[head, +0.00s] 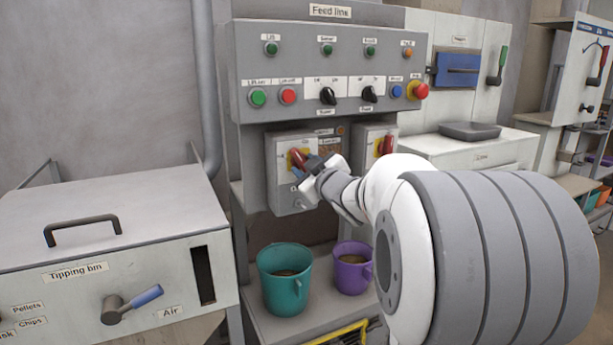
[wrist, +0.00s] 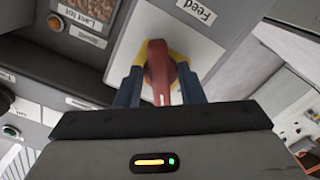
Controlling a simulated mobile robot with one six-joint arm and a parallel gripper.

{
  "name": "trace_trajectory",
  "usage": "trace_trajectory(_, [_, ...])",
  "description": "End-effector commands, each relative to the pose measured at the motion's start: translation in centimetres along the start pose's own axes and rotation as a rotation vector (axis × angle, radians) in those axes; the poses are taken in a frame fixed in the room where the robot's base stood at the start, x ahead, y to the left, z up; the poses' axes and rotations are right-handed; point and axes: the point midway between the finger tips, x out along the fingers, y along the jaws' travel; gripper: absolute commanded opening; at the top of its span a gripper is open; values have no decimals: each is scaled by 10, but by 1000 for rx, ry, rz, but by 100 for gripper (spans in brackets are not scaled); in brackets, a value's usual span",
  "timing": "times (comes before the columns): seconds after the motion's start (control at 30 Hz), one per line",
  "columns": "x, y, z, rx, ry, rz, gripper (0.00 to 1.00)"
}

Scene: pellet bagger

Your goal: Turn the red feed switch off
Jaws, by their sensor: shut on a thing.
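The red feed switch (head: 297,157) is a red rotary handle on a yellow plate, on the left of two grey boxes under the control panel. In the wrist view the red handle (wrist: 158,68) stands on its yellow plate, beside a label reading "Feed". My gripper (head: 309,164) is at this handle. In the wrist view the blue fingers of my gripper (wrist: 160,85) are on either side of the handle, shut on it. In the head view the handle is tilted, and my gripper hides its lower part.
A second red switch (head: 386,145) on a yellow plate is close on the right, partly behind my arm. The panel above has buttons, black knobs and a red stop button (head: 418,90). A teal bucket (head: 284,285) and a purple bucket (head: 352,272) stand below.

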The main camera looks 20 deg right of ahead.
Motion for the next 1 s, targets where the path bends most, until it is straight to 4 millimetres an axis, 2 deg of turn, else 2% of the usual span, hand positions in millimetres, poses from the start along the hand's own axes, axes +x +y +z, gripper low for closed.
trace_trajectory(0.6, [0, 1, 2, -586, -1, -1, 12])
trace_trajectory(1.0, [0, 3, 0, -879, -1, -2, 12])
